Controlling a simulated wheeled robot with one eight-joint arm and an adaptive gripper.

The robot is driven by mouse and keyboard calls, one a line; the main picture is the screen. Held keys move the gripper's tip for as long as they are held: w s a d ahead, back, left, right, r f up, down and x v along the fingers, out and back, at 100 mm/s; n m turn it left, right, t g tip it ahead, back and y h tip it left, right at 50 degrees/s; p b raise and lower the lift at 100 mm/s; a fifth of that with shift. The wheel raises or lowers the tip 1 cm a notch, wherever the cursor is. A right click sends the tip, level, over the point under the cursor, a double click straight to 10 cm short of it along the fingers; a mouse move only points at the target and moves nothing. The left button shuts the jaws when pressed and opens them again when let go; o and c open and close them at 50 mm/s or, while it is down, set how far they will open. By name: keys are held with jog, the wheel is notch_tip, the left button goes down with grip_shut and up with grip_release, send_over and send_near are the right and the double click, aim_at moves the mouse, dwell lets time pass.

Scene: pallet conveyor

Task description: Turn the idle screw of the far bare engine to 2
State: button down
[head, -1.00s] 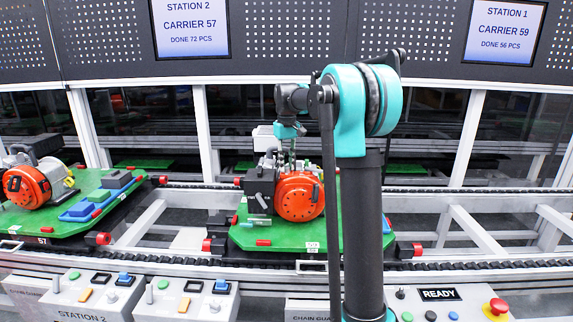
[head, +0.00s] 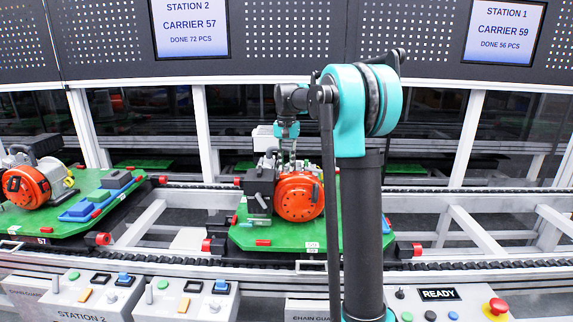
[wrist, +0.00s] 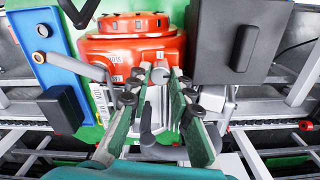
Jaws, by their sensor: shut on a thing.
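The red-orange engine (head: 299,196) stands on the green carrier in the middle of the head view. It fills the top of the wrist view (wrist: 135,45), with small white scale labels on its rim. My gripper (wrist: 161,78) reaches down over it from above, green-padded fingers either side of a small grey metal knob (wrist: 160,72), which looks like the idle screw. The fingers are shut on it, though the contact is partly hidden. A dark rounded lever (wrist: 147,128) shows between the fingers, nearer the camera. In the head view my gripper (head: 287,150) is small. The screw's setting cannot be read.
Another orange engine (head: 28,183) sits on the left carrier (head: 45,222). A dark grey box (wrist: 240,45) stands right of the fingers and a blue tray (wrist: 50,50) left. Control boxes (head: 185,297) line the front. Conveyor right of the middle carrier is empty.

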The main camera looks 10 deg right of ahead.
aim_at(287, 167)
dwell(0.3)
jog(key=c, duration=1.3)
grip_release()
jog(key=shift+c, duration=0.2)
jog(key=shift+r, duration=0.1)
notch_tip(287, 167, up, 12)
jog(key=shift+s, duration=0.1)
